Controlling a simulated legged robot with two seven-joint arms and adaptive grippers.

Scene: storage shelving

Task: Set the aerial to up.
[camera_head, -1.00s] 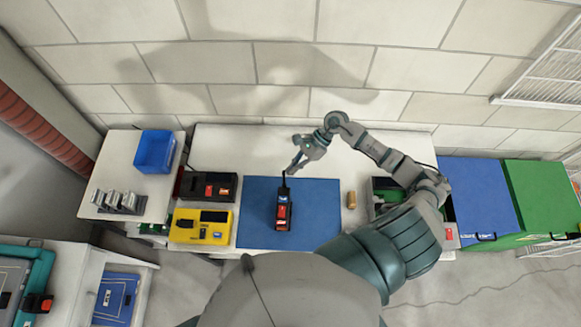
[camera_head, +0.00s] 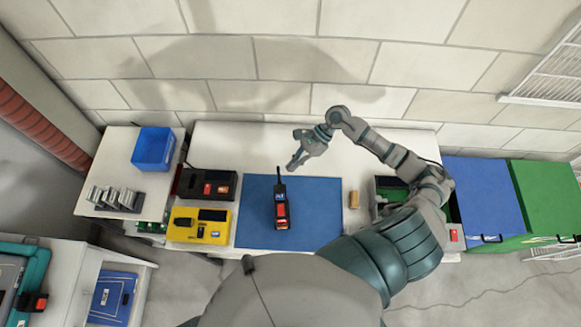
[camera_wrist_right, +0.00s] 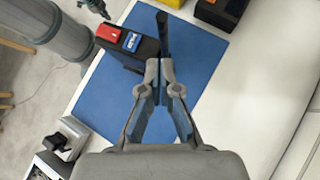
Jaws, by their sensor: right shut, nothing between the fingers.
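A black handheld radio (camera_head: 282,211) with a red panel and a blue label lies on the blue mat (camera_head: 314,214). Its thin black aerial (camera_head: 279,173) extends from its far end, leaning slightly left in the head view. My right gripper (camera_head: 291,167) is shut and empty, just right of the aerial in the head view. In the right wrist view the closed fingertips (camera_wrist_right: 160,65) overlap the aerial's lower part (camera_wrist_right: 163,32), beside the radio's end (camera_wrist_right: 142,58); I cannot tell whether they touch. My left gripper is out of view.
A yellow device (camera_head: 199,225) and a dark device with a red part (camera_head: 206,184) stand left of the mat. A small tan block (camera_head: 354,200) is to its right. A blue bin (camera_head: 153,149) is at far left. The wall is close behind the table.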

